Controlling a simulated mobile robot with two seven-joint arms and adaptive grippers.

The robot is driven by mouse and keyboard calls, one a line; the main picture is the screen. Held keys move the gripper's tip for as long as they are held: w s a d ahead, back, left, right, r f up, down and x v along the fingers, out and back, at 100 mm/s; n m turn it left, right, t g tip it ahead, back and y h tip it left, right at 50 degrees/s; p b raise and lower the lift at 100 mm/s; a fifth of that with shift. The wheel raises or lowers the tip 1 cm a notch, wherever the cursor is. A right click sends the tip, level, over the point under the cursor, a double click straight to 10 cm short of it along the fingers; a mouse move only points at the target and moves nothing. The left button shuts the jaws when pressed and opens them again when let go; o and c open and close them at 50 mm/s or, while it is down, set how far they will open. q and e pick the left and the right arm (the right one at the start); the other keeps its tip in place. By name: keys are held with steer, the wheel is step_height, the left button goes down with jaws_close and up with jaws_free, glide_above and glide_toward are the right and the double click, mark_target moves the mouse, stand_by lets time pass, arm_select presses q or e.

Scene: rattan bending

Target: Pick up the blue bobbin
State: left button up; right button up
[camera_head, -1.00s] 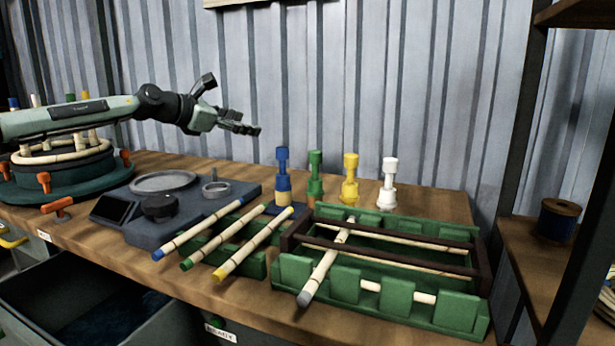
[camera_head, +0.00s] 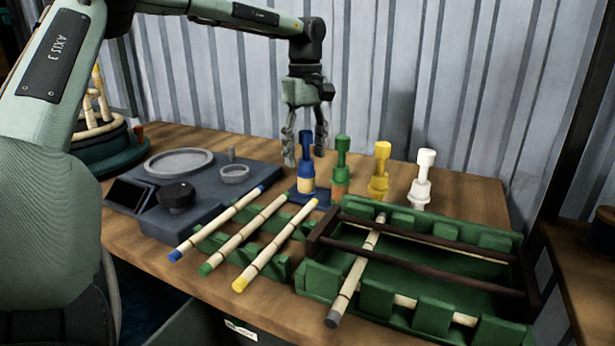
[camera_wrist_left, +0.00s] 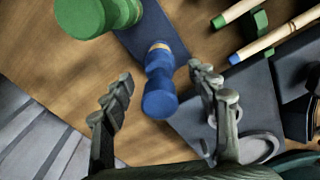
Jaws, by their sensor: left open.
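The blue bobbin (camera_head: 306,160) stands upright at the left end of a row of bobbins, on a dark blue base at the back of the table. My left gripper (camera_head: 306,160) points down, with its open fingers just behind and above the bobbin's top. In the left wrist view the blue bobbin (camera_wrist_left: 160,82) shows between and just beyond the two fingers of my left gripper (camera_wrist_left: 165,92), which seem not to touch it. My right gripper is not in view.
Beside it stand a green bobbin (camera_head: 341,165), a yellow bobbin (camera_head: 380,172) and a white bobbin (camera_head: 421,180). Rattan sticks (camera_head: 240,235) lie in front on green holders. A green frame (camera_head: 320,278) is at right; a dark grey device (camera_head: 225,200) is at left.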

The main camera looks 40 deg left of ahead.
mark_target(306, 171)
arm_select(q)
step_height(306, 171, down, 4)
steer(key=shift+d+f, duration=0.15)
steer(key=c, duration=1.3)
